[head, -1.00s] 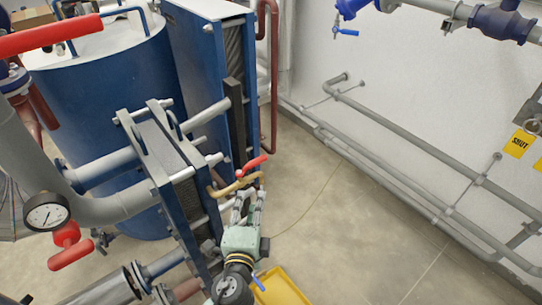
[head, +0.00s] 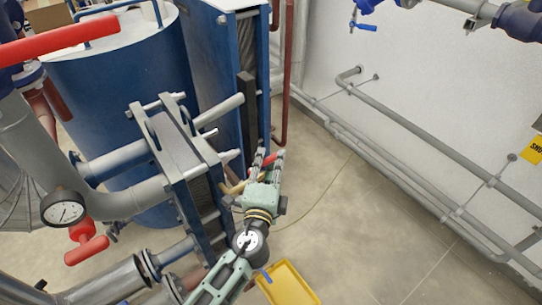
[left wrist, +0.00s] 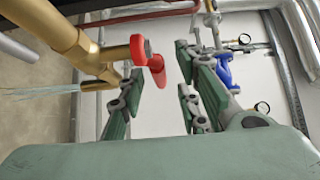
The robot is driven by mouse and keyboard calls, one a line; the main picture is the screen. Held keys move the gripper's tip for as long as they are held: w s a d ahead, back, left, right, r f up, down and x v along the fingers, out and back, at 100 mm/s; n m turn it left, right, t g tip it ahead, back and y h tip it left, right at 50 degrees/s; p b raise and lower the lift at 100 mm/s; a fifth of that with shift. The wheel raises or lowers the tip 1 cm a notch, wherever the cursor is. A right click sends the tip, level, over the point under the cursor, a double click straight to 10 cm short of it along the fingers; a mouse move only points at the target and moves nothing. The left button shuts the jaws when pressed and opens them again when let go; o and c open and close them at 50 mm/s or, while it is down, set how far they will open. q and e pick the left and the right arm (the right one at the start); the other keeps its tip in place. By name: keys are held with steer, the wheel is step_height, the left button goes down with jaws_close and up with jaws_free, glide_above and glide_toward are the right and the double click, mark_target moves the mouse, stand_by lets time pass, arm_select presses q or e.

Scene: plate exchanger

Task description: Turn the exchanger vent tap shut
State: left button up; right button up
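The exchanger vent tap has a red handle (head: 256,160) on a brass pipe (head: 236,187), at the right side of the plate exchanger (head: 184,150). My left gripper (head: 269,153) is at the handle and hides part of it. In the left wrist view, the red handle (left wrist: 157,70) shows between the two spread fingers of my left gripper (left wrist: 162,78), nearer the left finger. The brass pipe (left wrist: 62,38) comes in from the upper left. The gripper is open; I cannot tell whether a finger touches the handle. My right gripper is not in view.
A blue tank (head: 110,85) stands behind the exchanger. A large red lever (head: 60,40) and a pressure gauge (head: 63,208) are at the left. A yellow tray (head: 288,284) lies on the floor below the gripper. Grey pipes (head: 430,150) run along the right wall; the floor between is clear.

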arm_select(q)
steer(key=shift+w+d, duration=0.1)
steer(key=shift+w, duration=0.9)
jaws_close()
